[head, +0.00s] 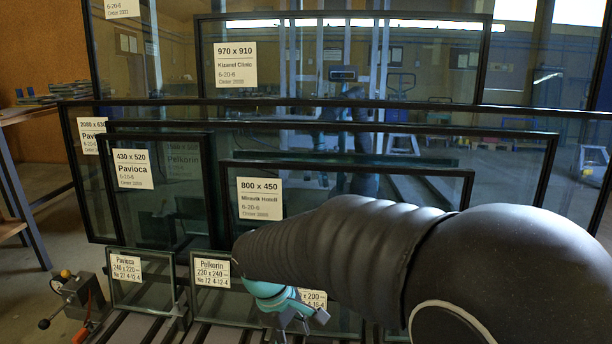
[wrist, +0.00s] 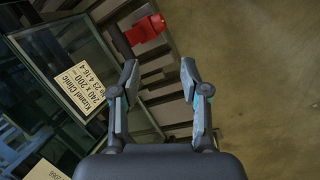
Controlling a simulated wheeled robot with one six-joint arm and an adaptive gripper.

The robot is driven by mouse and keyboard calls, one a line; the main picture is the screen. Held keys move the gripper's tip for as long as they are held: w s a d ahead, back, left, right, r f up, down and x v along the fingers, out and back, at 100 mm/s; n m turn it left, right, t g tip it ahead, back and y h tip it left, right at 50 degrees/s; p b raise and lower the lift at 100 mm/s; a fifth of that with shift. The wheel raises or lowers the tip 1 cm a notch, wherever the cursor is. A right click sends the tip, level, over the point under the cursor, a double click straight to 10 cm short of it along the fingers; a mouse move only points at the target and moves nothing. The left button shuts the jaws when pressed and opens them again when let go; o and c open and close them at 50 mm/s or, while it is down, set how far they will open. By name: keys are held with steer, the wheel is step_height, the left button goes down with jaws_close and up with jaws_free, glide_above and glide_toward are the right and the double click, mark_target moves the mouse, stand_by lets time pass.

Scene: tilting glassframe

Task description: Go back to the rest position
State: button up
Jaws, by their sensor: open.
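My gripper (head: 294,324) shows small and partly hidden behind my dark sleeved arm in the head view, low in front of the glass rack. In the wrist view my gripper (wrist: 159,68) has its two fingers well apart with nothing between them. A small glass pane with a "240 x 200" label (wrist: 82,88) lies left of the fingers in that view, apart from them. In the head view, small panes labelled "Pavioca" (head: 127,268) and "Pelkorin" (head: 212,272) stand on the rack's front edge; a third is mostly hidden by my arm.
Larger framed panes stand behind, including "800 x 450" (head: 260,198), "430 x 520" (head: 133,168) and "970 x 910" (head: 235,64). A clamp-like device with a lever (head: 76,290) sits at the rack's left end. A red part (wrist: 146,28) is above the fingers; bare floor (wrist: 265,90) lies right.

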steer(key=s+d+r+m+t+y+p, duration=0.2)
steer(key=s+d+r+m+t+p, duration=0.2)
steer(key=s+d+r+m+p, duration=0.3)
steer(key=s+d+r+m, duration=0.4)
steer(key=s+d+r, duration=0.4)
steer(key=d+r, duration=0.2)
steer(key=shift+d+r+m+t+y+p, duration=0.3)
steer(key=shift+d+r+t+y+p, duration=0.1)
steer(key=shift+d, duration=0.2)
